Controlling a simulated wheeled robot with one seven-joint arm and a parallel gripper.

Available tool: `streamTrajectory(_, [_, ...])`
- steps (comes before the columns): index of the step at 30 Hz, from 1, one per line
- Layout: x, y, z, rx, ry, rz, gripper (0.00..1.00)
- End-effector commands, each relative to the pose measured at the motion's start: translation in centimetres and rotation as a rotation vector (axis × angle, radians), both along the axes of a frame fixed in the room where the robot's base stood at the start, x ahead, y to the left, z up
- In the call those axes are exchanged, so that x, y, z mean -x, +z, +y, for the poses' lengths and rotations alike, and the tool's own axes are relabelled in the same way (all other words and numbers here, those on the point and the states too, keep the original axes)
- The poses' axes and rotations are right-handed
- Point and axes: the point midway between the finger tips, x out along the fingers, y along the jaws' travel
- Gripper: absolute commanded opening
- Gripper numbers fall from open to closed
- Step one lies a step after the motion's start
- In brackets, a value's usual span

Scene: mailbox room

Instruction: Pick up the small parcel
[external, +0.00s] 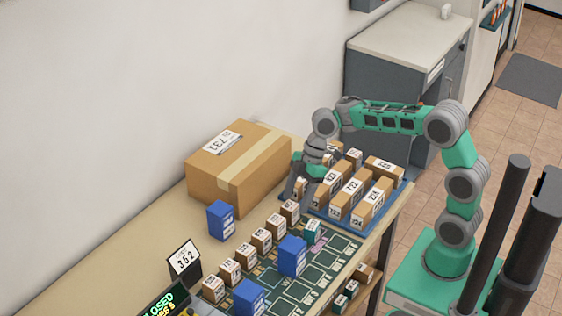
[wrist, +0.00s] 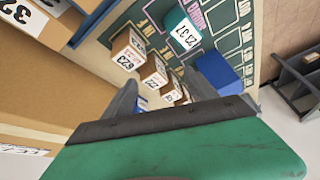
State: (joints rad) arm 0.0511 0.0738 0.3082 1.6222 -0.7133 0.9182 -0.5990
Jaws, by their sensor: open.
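Several small brown parcels with white number labels stand in a row on the counter, the nearest to my gripper being one (external: 290,210) just below it in the external view. In the wrist view, small parcels (wrist: 127,50) and (wrist: 153,75) show between and beyond the fingers. A small teal parcel (external: 312,231) stands on the green mat; it also shows in the wrist view (wrist: 182,32). My gripper (external: 300,190) is open, pointing down between the large box and the tray. In the wrist view its fingers (wrist: 162,90) are spread and hold nothing. Which small parcel is meant cannot be told.
A large cardboard box (external: 238,168) stands left of my gripper. A blue tray (external: 343,231) of brown boxes lies to its right. Blue boxes (external: 221,220), (external: 292,256) and (external: 249,298) stand nearby.

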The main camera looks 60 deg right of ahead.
Motion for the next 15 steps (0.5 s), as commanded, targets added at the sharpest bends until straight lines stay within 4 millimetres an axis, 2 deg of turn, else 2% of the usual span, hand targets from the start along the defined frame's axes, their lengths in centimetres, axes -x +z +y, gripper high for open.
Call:
streamTrajectory(1, [-1.5,-1.5,0.8,-0.027,0.117,-0.012,0.66])
streamTrajectory(3, [-2.6,-2.5,1.7,-0.061,0.256,-0.042,0.66])
streamTrajectory(6, [-3.3,-3.4,2.3,-0.089,0.366,-0.070,0.66])
streamTrajectory(15, [-3.5,-6.3,4.6,-0.097,0.392,-0.076,0.66])
